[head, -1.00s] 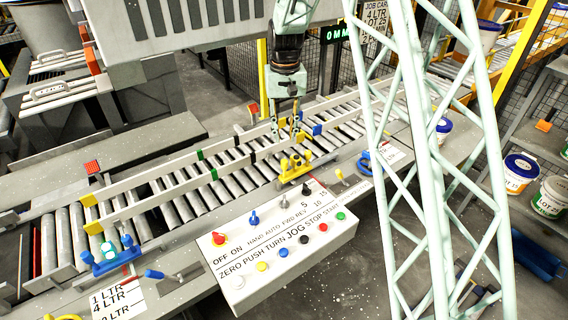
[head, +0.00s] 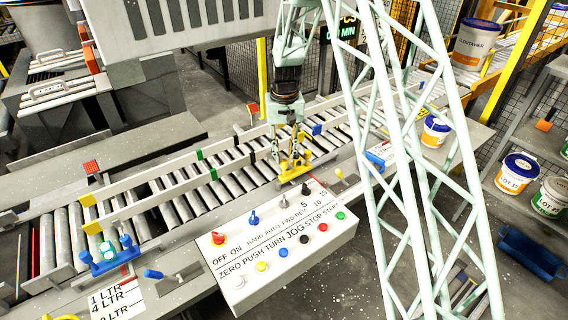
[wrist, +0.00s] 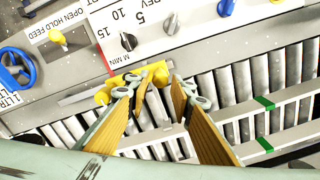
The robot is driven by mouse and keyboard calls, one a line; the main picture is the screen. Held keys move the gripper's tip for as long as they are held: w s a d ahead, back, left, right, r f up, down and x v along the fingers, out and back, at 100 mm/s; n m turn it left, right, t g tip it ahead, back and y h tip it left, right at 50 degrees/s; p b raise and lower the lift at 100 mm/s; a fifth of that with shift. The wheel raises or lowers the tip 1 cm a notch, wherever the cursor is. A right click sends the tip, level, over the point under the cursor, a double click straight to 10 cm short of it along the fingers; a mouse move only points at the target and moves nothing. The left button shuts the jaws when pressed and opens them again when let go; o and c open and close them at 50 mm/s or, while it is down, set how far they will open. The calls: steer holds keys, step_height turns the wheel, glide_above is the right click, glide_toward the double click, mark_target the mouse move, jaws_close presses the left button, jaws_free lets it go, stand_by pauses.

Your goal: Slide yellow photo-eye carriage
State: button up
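The yellow photo-eye carriage (head: 291,173) sits on the near side rail of the roller conveyor, just behind the control panel. In the wrist view the yellow carriage (wrist: 160,73) shows just past my fingertips, with one raised knob between them and another beyond the left finger. My gripper (head: 292,156) is low over the carriage, pointing down. In the wrist view my gripper (wrist: 155,82) has its two fingers apart, with a clear gap. I cannot tell whether a finger touches the carriage.
The control panel (head: 280,250), with several knobs and buttons, stands in front. A blue carriage (head: 108,258) is on the near rail at left. Guide rails (head: 165,190) run along the rollers. Pails stand on a shelf at right.

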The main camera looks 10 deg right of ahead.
mark_target(284, 160)
steer(key=shift+f, duration=2)
steer(key=shift+c, duration=0.4)
jaws_close()
